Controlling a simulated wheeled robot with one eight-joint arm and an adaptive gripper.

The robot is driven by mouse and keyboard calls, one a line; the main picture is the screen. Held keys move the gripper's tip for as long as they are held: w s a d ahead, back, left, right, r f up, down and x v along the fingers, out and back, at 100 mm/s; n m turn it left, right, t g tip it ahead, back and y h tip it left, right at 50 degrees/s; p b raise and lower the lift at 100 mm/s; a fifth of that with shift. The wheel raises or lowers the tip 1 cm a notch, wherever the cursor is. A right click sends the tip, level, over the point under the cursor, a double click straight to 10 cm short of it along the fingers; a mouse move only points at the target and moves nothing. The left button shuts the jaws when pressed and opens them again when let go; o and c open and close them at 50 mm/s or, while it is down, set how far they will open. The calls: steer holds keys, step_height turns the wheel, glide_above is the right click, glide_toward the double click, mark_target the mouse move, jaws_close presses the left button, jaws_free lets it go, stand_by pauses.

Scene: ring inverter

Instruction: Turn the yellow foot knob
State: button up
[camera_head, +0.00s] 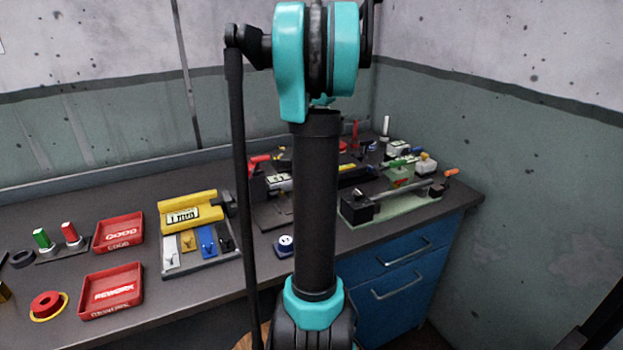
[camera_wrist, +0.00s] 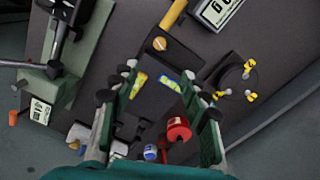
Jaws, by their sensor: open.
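In the wrist view, small yellow knobs (camera_wrist: 250,66) sit around a dark round piece (camera_wrist: 232,80) right of my gripper. I cannot tell for certain which is the foot knob. My gripper (camera_wrist: 160,88) is open, its two green-lined fingers apart, with nothing held between them. The knobs lie outside the right finger, apart from it. In the head view my arm stands in front of the bench and hides part of it; I cannot make out my gripper or these knobs there.
A dark block (camera_wrist: 155,103) and a red part (camera_wrist: 178,129) show between my fingers. A green-based fixture (camera_wrist: 75,60) stands left. The bench (camera_head: 205,290) carries red trays (camera_head: 120,232), a yellow-handled fixture (camera_head: 188,206) and other fixtures at the back right.

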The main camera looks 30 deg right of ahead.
step_height(320, 180, down, 16)
steer(key=shift+f, duration=0.25)
steer(key=shift+c, duration=0.3)
jaws_close()
steer(key=shift+m, duration=0.4)
steer(key=m, duration=0.2)
steer(key=shift+m, duration=2.2)
